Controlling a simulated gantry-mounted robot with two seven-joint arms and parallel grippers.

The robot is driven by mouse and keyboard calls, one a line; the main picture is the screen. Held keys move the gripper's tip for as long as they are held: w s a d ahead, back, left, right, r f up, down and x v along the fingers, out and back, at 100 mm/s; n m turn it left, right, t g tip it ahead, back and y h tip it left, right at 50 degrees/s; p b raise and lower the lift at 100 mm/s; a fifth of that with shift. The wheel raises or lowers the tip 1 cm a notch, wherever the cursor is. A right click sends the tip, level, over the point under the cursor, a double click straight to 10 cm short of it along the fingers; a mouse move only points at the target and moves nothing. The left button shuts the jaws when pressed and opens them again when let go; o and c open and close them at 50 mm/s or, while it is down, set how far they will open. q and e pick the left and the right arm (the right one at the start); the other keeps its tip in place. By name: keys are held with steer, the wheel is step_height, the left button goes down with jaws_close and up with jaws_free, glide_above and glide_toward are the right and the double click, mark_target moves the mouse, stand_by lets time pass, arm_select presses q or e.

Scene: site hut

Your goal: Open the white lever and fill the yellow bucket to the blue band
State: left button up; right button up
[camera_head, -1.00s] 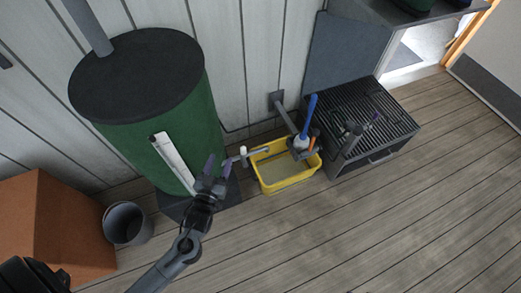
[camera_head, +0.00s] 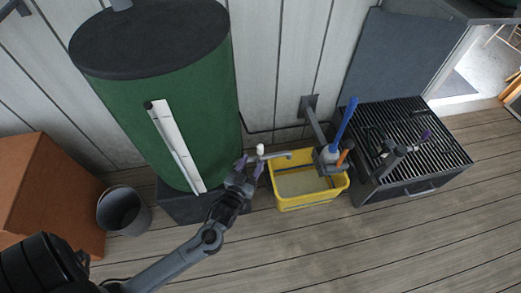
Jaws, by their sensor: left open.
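The white lever (camera_head: 260,149) sits on top of a grey tap (camera_head: 276,155) on the front of the green water butt (camera_head: 170,110). The yellow bucket (camera_head: 302,201) stands on the floor under the spout end. Its inside looks pale, with a darker line along the wall; I cannot make out a water level or be sure of the blue band. My right gripper does not show.
A wall-mounted arm (camera_head: 315,128) carries a holder with a blue-handled brush (camera_head: 345,123) and an orange-handled tool over the bucket's right side. A grill (camera_head: 420,165) with dark items on top stands right. A grey bin (camera_head: 124,211) and brown box (camera_head: 45,190) stand left.

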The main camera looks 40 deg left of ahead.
mark_target(259, 151)
arm_select(q)
steer(key=b+x, duration=0.1)
steer(key=x, duration=0.6)
steer(key=shift+w+a+b, duration=0.15)
steer(key=shift+w+b, duration=0.1)
steer(key=shift+b, duration=0.15)
jaws_close()
